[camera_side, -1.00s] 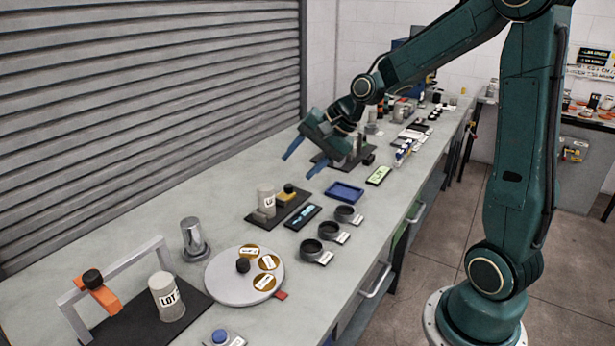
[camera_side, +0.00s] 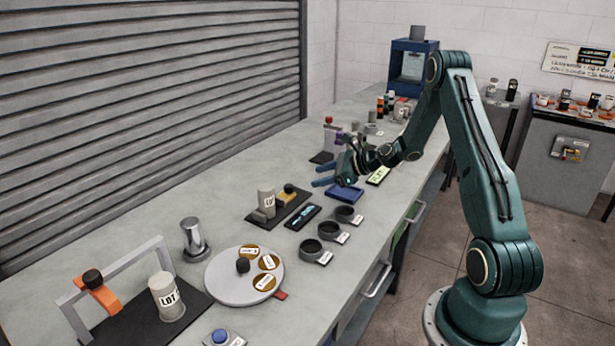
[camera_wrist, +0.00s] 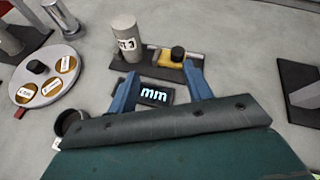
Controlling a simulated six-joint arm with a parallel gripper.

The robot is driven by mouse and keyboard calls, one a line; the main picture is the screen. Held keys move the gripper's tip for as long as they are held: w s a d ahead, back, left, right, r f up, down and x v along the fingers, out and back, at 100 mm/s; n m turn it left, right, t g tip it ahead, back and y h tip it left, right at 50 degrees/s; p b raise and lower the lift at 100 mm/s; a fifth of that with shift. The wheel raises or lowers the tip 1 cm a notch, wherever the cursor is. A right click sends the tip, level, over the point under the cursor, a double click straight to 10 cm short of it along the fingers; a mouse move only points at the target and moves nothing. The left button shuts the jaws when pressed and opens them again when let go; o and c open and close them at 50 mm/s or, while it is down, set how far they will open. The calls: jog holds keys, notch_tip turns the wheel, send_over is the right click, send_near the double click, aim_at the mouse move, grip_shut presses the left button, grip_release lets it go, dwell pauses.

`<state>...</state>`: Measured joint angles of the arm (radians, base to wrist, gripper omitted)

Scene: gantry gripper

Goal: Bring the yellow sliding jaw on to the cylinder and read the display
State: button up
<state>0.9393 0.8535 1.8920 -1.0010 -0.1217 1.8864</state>
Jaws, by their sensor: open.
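The yellow sliding jaw (camera_side: 287,194) with a black knob sits on a dark base plate (camera_side: 301,211). A pale labelled cylinder (camera_side: 265,203) stands at the left of the jaw on the same plate. In the wrist view the yellow jaw (camera_wrist: 170,60) and the cylinder (camera_wrist: 124,38) stand apart, with a small gap between them. The display (camera_side: 303,217) lies in front of the plate; in the wrist view (camera_wrist: 155,94) it shows "mm", its other characters hidden or not legible. My gripper (camera_side: 323,184) is open and empty, right of and above the jaw.
A blue tray (camera_side: 345,192) lies under my gripper. Dark round cups (camera_side: 311,250) stand near the front edge. A round turntable with brown discs (camera_side: 222,279), a metal cylinder (camera_side: 194,240) and a grey frame with an orange slider (camera_side: 104,298) stand to the left.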

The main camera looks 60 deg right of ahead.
aim_at(291, 186)
jog(key=d+f+m, duration=0.1)
jog(key=s+d+f+m+t, duration=0.1)
jog(key=d+m, duration=0.1)
jog(key=shift+d+f+h, duration=0.1)
jog(key=shift+f+h, duration=0.2)
jog(key=shift+f, duration=0.1)
jog(key=shift+w, duration=0.1)
jog(key=x, duration=1.3)
jog(key=shift+w+f, duration=0.1)
jog(key=shift+w, duration=0.2)
grip_shut()
